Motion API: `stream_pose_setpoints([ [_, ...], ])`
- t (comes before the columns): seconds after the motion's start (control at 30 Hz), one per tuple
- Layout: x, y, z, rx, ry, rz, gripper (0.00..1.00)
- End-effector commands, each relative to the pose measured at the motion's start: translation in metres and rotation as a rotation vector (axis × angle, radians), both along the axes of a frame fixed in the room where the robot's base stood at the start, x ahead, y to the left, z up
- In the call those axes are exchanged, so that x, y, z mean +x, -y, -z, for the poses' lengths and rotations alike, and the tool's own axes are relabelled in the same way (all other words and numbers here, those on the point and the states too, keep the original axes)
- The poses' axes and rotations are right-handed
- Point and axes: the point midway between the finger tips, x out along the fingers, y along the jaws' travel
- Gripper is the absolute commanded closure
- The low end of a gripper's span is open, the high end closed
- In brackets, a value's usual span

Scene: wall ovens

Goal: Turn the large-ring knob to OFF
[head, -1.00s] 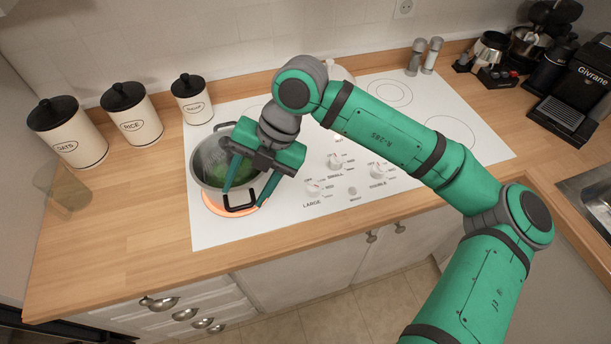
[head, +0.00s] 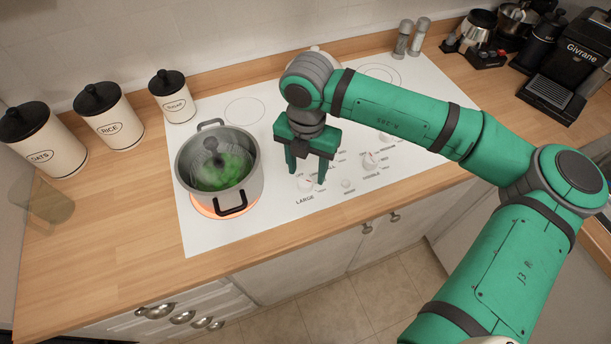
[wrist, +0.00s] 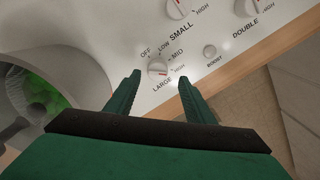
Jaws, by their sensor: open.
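The large-ring knob (wrist: 158,72) is white with a red mark, labelled LARGE, with OFF, LOW, MID and HIGH around it. Its red mark points toward the HIGH side, at the right. It also shows in the head view (head: 306,184), between my fingers. My gripper (head: 307,178) is open and empty, pointing down over the hob panel. In the wrist view its fingertips (wrist: 160,76) lie to either side of the knob. Whether they touch it I cannot tell. The ring under the pot (head: 218,172) glows orange.
The pot, with green contents, stands on the glowing ring left of my gripper, its handle toward the front. The small knob (wrist: 177,8), double knob (wrist: 247,6) and boost button (wrist: 210,51) are close by. Canisters (head: 108,118) stand at the left.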

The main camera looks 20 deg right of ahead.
Motion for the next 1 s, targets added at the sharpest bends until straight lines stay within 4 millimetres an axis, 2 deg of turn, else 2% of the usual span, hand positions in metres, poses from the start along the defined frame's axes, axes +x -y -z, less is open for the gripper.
stream_pose_setpoints([
  [0.1, 0.0, -0.003, 0.018, 0.003, 0.0, -0.004, 0.51],
  [0.3, 0.0, -0.003, 0.036, 0.002, -0.001, -0.005, 0.51],
  [0.67, 0.001, -0.002, 0.04, 0.001, 0.001, -0.005, 0.51],
  [0.83, 0.001, -0.002, 0.04, 0.001, 0.001, -0.005, 0.92],
  [1.0, 0.0, -0.002, 0.04, 0.001, 0.001, -0.007, 0.93],
])
